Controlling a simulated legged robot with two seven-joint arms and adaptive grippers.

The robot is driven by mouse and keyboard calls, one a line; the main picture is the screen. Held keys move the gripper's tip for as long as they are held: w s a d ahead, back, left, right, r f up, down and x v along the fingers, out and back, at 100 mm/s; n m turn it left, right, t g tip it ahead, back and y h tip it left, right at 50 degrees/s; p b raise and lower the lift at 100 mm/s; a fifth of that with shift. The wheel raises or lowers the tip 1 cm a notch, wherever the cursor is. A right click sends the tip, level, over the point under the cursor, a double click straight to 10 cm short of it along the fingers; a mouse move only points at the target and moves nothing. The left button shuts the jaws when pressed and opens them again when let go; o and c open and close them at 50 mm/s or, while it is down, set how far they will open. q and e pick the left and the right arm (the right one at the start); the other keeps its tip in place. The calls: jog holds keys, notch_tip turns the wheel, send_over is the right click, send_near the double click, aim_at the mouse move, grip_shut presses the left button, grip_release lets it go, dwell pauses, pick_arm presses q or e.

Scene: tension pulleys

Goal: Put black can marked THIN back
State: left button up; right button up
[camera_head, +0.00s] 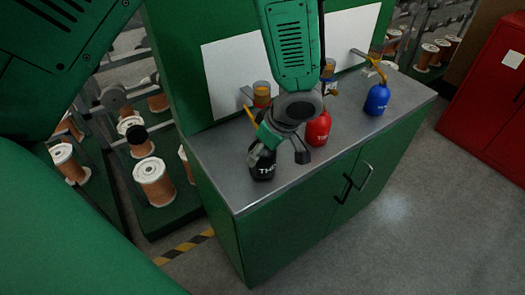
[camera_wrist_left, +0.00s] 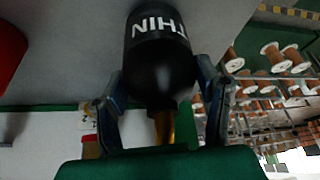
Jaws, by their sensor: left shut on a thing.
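The black can marked THIN (camera_head: 263,165) is at the left front part of the grey cabinet top (camera_head: 215,150). In the left wrist view the black can (camera_wrist_left: 160,62) appears inverted, its white lettering upside down and its yellow spout pointing down in the picture. My left gripper (camera_head: 278,152) is over the can in the head view. In the left wrist view its fingers (camera_wrist_left: 160,100) close on both sides of the can's shoulder. I cannot tell whether the can's base touches the top. My right gripper is not in view.
A red can (camera_head: 318,130) stands just right of my left gripper, and a blue can (camera_head: 377,99) stands farther right. Cups on brackets, such as one (camera_head: 261,93), are behind them. Copper spools (camera_head: 153,182) stand left of the cabinet; a red cabinet (camera_head: 492,100) is at right.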

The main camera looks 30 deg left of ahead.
pick_arm(q)
jog(key=shift+w+f, duration=0.15)
jog(key=shift+f, duration=0.15)
jog(key=shift+a, duration=0.45)
jog(key=o, duration=1.5)
jog(key=shift+a+f, duration=0.15)
jog(key=shift+a, duration=0.1)
jog(key=shift+d, duration=0.4)
jog(key=v, duration=0.7)
jog(key=p+v, duration=0.1)
jog(key=v, duration=0.3)
jog(key=shift+a+r, duration=0.25)
jog(key=shift+d+r, duration=0.4)
jog(key=shift+d, duration=0.1)
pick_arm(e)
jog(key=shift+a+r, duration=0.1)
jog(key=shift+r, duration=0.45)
pick_arm(q)
jog(key=shift+a, duration=0.2)
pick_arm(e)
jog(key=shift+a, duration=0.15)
